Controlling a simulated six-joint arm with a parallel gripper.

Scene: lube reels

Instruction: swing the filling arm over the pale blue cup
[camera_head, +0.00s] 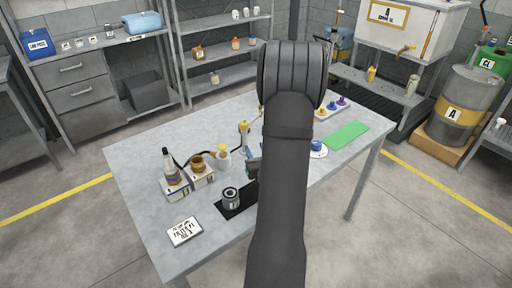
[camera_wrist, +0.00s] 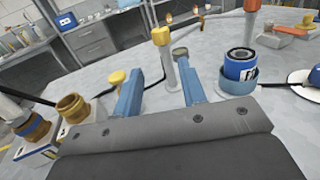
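In the wrist view a grey post with a yellow cap (camera_wrist: 162,37) stands beyond my fingers. A curved grey tube (camera_wrist: 215,18) runs behind it toward the upper right; I take these for the filling arm, but cannot tell how they join. The yellow-capped post also shows in the head view (camera_head: 244,127). In the head view my arm hides this cup. My gripper (camera_wrist: 158,72) has two blue fingers spread apart, with no object clearly held between them. A dark round knob (camera_wrist: 180,52) shows by the right fingertip.
A green mat (camera_head: 346,135) lies right.

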